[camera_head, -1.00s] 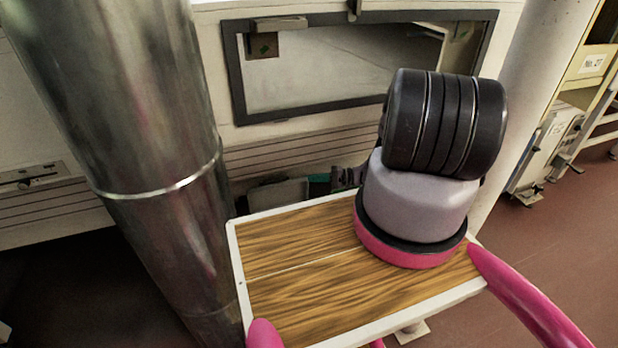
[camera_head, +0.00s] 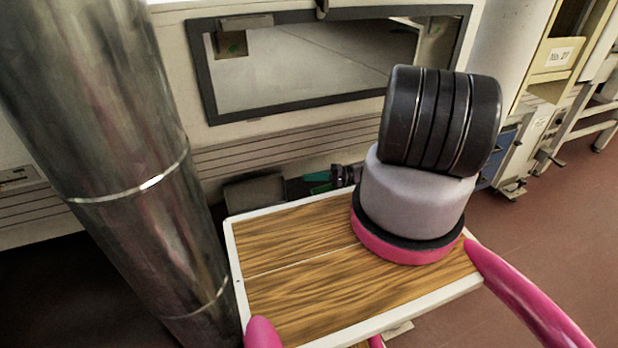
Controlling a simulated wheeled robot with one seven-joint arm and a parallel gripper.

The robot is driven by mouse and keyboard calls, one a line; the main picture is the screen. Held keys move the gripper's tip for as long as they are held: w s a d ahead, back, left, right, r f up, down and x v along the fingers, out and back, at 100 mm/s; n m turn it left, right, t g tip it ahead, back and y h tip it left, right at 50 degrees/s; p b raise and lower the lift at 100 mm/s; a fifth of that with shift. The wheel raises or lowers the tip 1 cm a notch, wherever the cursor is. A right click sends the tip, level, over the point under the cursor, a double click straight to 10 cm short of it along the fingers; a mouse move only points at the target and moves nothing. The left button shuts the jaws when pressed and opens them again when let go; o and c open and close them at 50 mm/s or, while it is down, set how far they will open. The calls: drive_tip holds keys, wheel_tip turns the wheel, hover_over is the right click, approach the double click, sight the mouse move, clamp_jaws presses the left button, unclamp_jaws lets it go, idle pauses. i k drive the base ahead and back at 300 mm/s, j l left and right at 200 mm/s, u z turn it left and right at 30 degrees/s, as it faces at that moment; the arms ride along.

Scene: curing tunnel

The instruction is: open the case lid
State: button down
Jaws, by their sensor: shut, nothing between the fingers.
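I cannot make out a case or its lid for certain in the head view. Behind my own tray, low against the machine, are a dark grey flat-sided object (camera_head: 255,193) and a small teal item (camera_head: 318,181) beside dark clutter (camera_head: 345,175). They are partly hidden by my tray, and I cannot tell what they are. My gripper is out of the picture; only my arm's lower part shows, on the right of my tray.
A thick metal pipe (camera_head: 95,110) stands close on the left. A pale machine with a dark-framed window (camera_head: 330,60) fills the back. Shelving with a labelled bin (camera_head: 558,55) and a white unit (camera_head: 525,150) stand at right. Reddish floor (camera_head: 560,240) is clear there.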

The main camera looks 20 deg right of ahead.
sight(252, 194)
drive_tip(key=k+j, duration=0.35)
drive_tip(key=j, duration=0.15)
drive_tip(key=k+j, duration=0.35)
drive_tip(key=j, duration=0.15)
